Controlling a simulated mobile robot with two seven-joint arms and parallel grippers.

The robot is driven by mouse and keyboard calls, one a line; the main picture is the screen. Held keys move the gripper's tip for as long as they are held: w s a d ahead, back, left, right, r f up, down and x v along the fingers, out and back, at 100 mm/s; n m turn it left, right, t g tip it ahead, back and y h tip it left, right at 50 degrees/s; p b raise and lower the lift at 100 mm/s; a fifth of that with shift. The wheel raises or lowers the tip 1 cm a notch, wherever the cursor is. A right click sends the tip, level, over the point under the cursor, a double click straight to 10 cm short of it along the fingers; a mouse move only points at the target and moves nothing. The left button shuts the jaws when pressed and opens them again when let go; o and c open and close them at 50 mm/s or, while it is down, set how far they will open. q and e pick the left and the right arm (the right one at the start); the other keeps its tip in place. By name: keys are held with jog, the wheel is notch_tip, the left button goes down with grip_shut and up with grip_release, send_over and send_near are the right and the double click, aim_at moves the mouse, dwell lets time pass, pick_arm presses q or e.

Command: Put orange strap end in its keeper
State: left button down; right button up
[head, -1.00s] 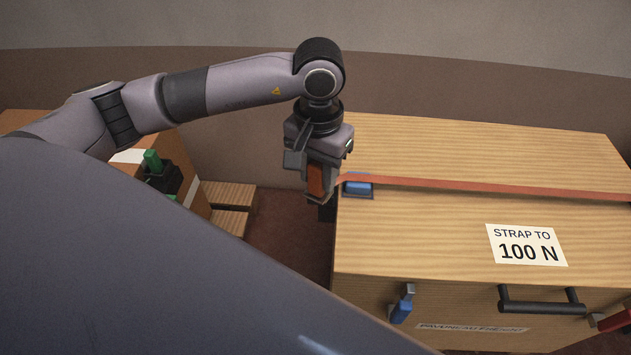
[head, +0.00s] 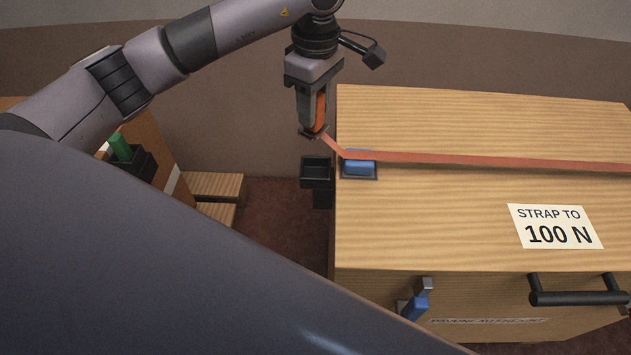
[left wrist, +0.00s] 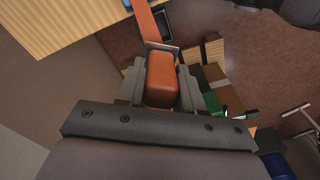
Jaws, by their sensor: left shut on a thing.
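An orange strap (head: 480,161) runs across the top of the wooden crate (head: 440,225) and past a blue buckle (head: 359,164) near the crate's left edge. My left gripper (head: 315,130) is shut on the orange strap end, above and left of the crate's edge. In the left wrist view the orange end (left wrist: 161,78) sits between the fingers, and the strap (left wrist: 148,22) leads from it towards the crate. A black open-topped holder (head: 317,172), perhaps the keeper, is on the crate's left side, below the gripper and apart from it. My right gripper is not in view.
A label (head: 555,227) reads "STRAP TO 100 N". A blue latch (head: 415,305) and a black handle (head: 577,292) are on the crate's front. A black bin with a green item (head: 121,147) and wooden blocks (head: 214,187) stand at left.

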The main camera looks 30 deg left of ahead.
pick_arm(q)
jog(key=r+n+b, duration=0.1)
jog(key=r+n, duration=0.2)
jog(key=w+r+n, duration=0.1)
jog(key=r+n, duration=0.2)
jog(key=shift+w+a+b, duration=0.1)
jog(key=shift+a+b, duration=0.1)
jog(key=shift+b, duration=0.15)
notch_tip(320, 180, down, 20)
jog(key=shift+r+b, duration=0.2)
jog(key=shift+b, duration=0.2)
jog(key=shift+f, duration=0.15)
jog(key=c, duration=0.7)
grip_release()
notch_tip(320, 180, up, 12)
jog(key=shift+r, duration=0.15)
